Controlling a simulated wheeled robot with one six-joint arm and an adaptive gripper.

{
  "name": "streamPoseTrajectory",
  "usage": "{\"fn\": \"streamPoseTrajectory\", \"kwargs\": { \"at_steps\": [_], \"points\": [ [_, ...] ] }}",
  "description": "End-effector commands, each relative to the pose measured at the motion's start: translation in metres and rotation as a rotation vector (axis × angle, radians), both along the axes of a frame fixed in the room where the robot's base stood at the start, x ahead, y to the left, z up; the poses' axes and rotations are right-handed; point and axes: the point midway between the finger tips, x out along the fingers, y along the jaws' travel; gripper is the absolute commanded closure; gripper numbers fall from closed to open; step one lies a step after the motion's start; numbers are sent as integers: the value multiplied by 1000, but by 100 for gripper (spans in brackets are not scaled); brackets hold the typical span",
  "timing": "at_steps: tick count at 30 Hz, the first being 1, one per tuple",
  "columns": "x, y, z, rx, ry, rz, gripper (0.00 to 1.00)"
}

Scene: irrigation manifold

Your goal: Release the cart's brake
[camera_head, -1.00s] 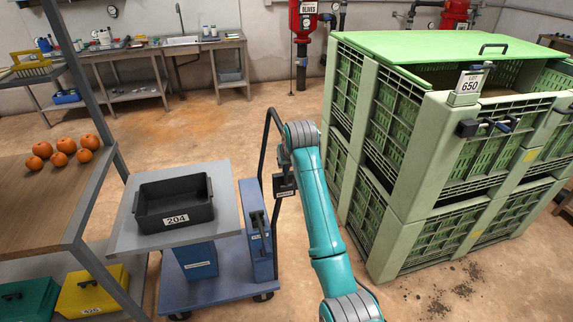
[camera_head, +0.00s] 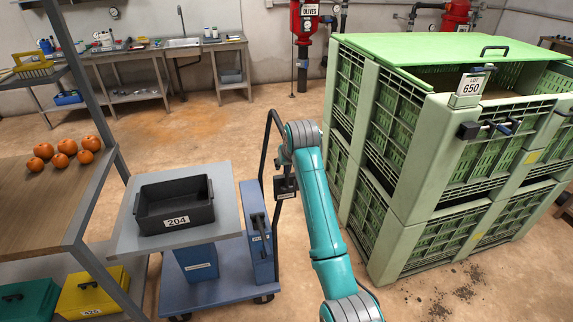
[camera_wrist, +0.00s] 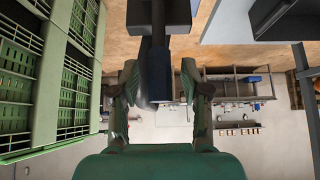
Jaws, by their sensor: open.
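The blue cart (camera_head: 215,288) stands on the floor at lower centre-left in the head view, with a black push handle (camera_head: 267,140) rising at its right side. A small dark labelled box (camera_head: 284,188) sits on that handle beside my arm. In the wrist view, a dark box (camera_wrist: 158,14) shows at the top, and a lever with a dark blue grip (camera_wrist: 158,75) extends down from it. My gripper (camera_wrist: 160,82) is open, with one finger on each side of the grip. I cannot tell whether either finger touches it. In the head view my fingers are hidden behind my arm.
Stacked green crates (camera_head: 400,150) stand close to the right of my arm. The cart's grey top (camera_head: 130,238) carries a black bin (camera_head: 175,205) labelled 204. A wooden shelf (camera_head: 40,205) with tomatoes is at left. Floor is open behind the cart.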

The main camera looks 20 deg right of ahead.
Motion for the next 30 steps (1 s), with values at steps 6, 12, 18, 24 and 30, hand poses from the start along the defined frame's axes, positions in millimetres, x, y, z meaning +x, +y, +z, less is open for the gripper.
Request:
{"fn": "streamPoseTrajectory", "kwargs": {
  "at_steps": [6, 12, 18, 24, 30],
  "points": [
    [-22, 0, 31, 0, -4, 0, 54],
    [-45, 0, 62, 0, -3, 0, 54],
    [-61, 0, 83, 0, -1, 0, 54],
    [-67, 0, 89, 0, 0, 0, 54],
    [-67, 0, 89, 0, 1, 0, 54]
  ]
}}
